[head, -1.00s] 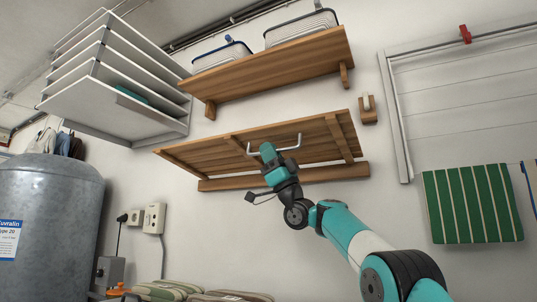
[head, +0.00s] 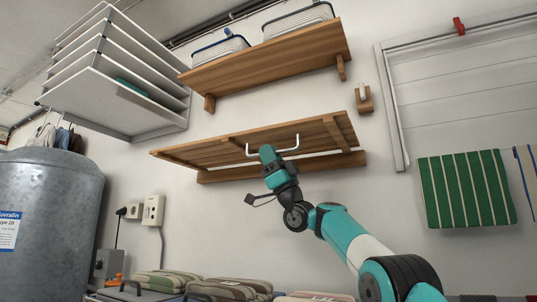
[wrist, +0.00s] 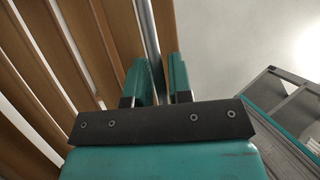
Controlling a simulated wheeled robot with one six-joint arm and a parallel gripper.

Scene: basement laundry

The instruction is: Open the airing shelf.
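The airing shelf (head: 215,150) is a slatted wooden flap hinged along a wooden rail (head: 230,173) on the wall. It stands out from the wall, and I see its underside from below. A pale metal bar handle (head: 291,148) is fixed at its front edge. My gripper (head: 267,151) is at the handle's left part. In the wrist view, the teal fingers (wrist: 161,78) stand on either side of the grey handle bar (wrist: 148,30) and appear closed on it. The shelf's slats (wrist: 90,45) fill the left there.
A fixed wooden shelf (head: 270,63) with wire baskets hangs above. A white rack (head: 115,85) is at upper left, over a grey tank (head: 45,205). A small wooden wall block (head: 365,105) and a drying frame with striped green cloth (head: 465,190) are at right.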

